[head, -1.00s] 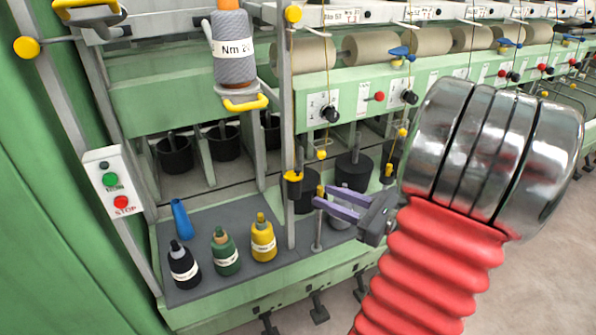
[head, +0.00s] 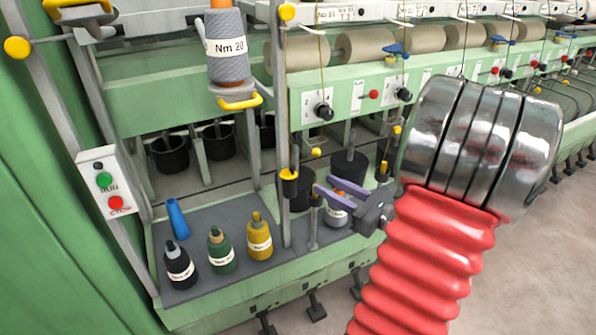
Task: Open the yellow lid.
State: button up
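A small yellow cap (head: 289,174) sits on a dark cup fixed to the upright metal pole, in the middle of the head view. It looks closed, but I cannot be sure that it is the yellow lid. Another yellow part, a looped handle (head: 239,102), is under the grey bobbin. My gripper (head: 323,185) has purple fingers pointing left, just right of the pole and the yellow cap. The fingers are apart with nothing between them. They hide part of a grey labelled bobbin (head: 335,216) behind.
Black (head: 180,266), green (head: 221,250) and yellow (head: 259,238) bobbins and a blue cone (head: 178,219) stand on the grey shelf (head: 210,282). A grey bobbin (head: 228,46) marked Nm 20 hangs above. A switch box (head: 106,183) is at left. Floor is clear at right.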

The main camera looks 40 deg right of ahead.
aim_at(295, 169)
jog(key=shift+w+a, duration=0.2)
jog(key=shift+w, duration=1.6)
jog(key=shift+w+a, duration=0.15)
jog(key=shift+w, duration=1.65)
jog(key=shift+w+a, duration=0.2)
jog(key=shift+w, duration=1.6)
jog(key=shift+c, duration=0.2)
jog(key=shift+a, duration=0.1)
grip_shut()
